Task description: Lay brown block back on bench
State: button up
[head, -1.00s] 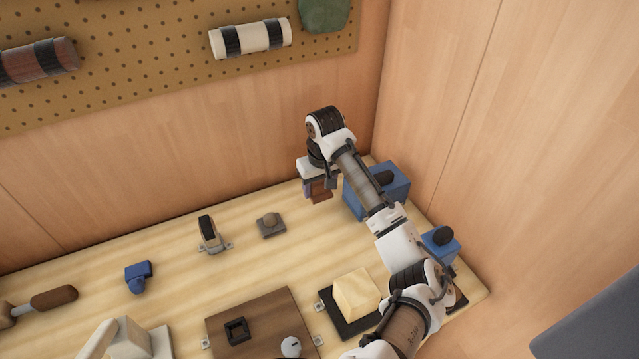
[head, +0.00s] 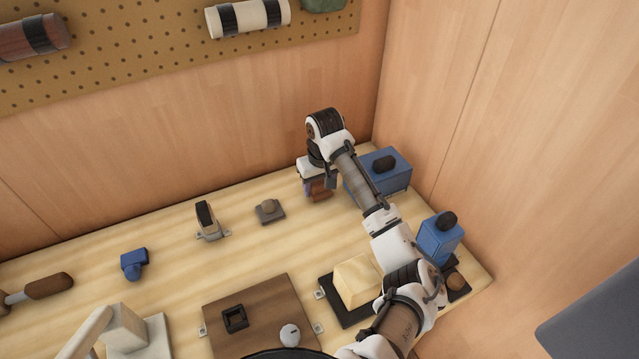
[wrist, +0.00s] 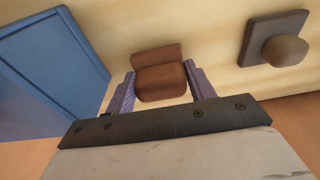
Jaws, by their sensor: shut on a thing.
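The brown block (wrist: 160,78) is between the two purple fingers of my gripper (wrist: 162,88) in the wrist view. The fingers are shut on its sides. In the head view the brown block (head: 321,190) hangs under my gripper (head: 317,187), close to the surface of the pale wooden bench (head: 250,235) near its back right corner. I cannot tell whether the block touches the bench. My wrist and finger mount partly hide the block in the head view.
A blue box (head: 394,178) stands just right of my gripper; it also shows in the wrist view (wrist: 50,65). A grey knob on a square base (head: 269,210) sits to the left. A yellow block (head: 357,280) and a second blue box (head: 438,240) are near my arm.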

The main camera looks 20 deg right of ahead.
jog(key=shift+f, duration=0.45)
jog(key=o, duration=1.1)
notch_tip(320, 180, up, 14)
jog(key=s+b, duration=0.1)
jog(key=shift+s+d+f, duration=0.15)
jog(key=shift+s, duration=0.2)
